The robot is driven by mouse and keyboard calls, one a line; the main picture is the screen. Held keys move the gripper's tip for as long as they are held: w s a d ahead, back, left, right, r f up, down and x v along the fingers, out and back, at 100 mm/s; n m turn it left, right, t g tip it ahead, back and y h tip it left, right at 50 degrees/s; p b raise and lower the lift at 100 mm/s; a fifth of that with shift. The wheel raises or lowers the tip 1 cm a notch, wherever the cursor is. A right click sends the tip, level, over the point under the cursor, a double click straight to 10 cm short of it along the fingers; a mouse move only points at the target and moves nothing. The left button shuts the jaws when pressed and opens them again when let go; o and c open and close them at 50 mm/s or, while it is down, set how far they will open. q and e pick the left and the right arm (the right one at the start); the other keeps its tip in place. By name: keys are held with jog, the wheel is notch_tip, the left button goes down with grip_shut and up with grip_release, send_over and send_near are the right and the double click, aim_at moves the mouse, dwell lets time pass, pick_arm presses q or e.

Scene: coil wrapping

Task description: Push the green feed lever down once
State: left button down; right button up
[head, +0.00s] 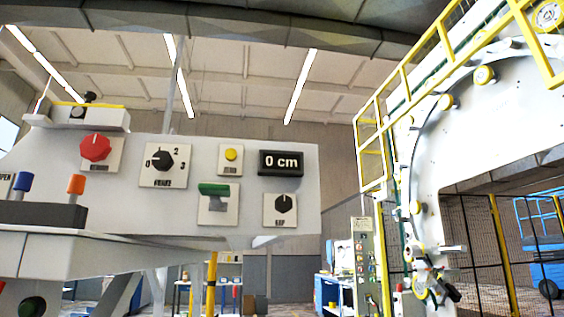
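The green feed lever (213,189) is on the grey control panel (330,215) in the head view. Its green handle sits at the upper part of a pale square plate, above a grey stem or slot. Neither of my grippers shows in this view. Nothing covers the lever.
Blue (24,182) and orange (76,184) levers stand at left. A large white ring machine (460,130) stands at right.

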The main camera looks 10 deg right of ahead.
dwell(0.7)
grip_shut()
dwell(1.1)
